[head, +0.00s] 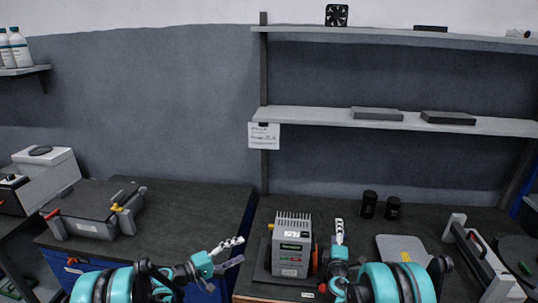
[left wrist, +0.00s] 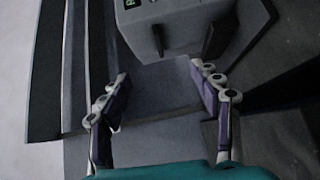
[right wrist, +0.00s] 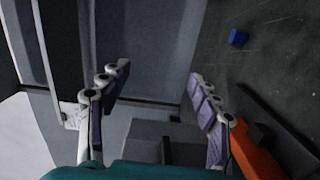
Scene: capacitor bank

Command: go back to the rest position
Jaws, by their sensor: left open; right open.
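My left gripper (head: 232,254) is open and empty in the head view, over the gap between the two dark benches and left of the grey finned unit (head: 291,252). Its spread fingers (left wrist: 153,78) also show in the left wrist view, with nothing between them and the finned unit (left wrist: 170,18) beyond. My right gripper (head: 339,238) is just right of the finned unit, beside its orange part. Its fingers (right wrist: 158,75) are open and empty in the right wrist view. I cannot tell how far it is from the unit.
A flat grey plate (head: 402,249) and two black cylinders (head: 369,204) (head: 392,208) stand right of my right gripper. A grey case (head: 93,209) sits on the left bench. Shelves (head: 330,116) hang above. A blue block (right wrist: 238,38) shows in the right wrist view.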

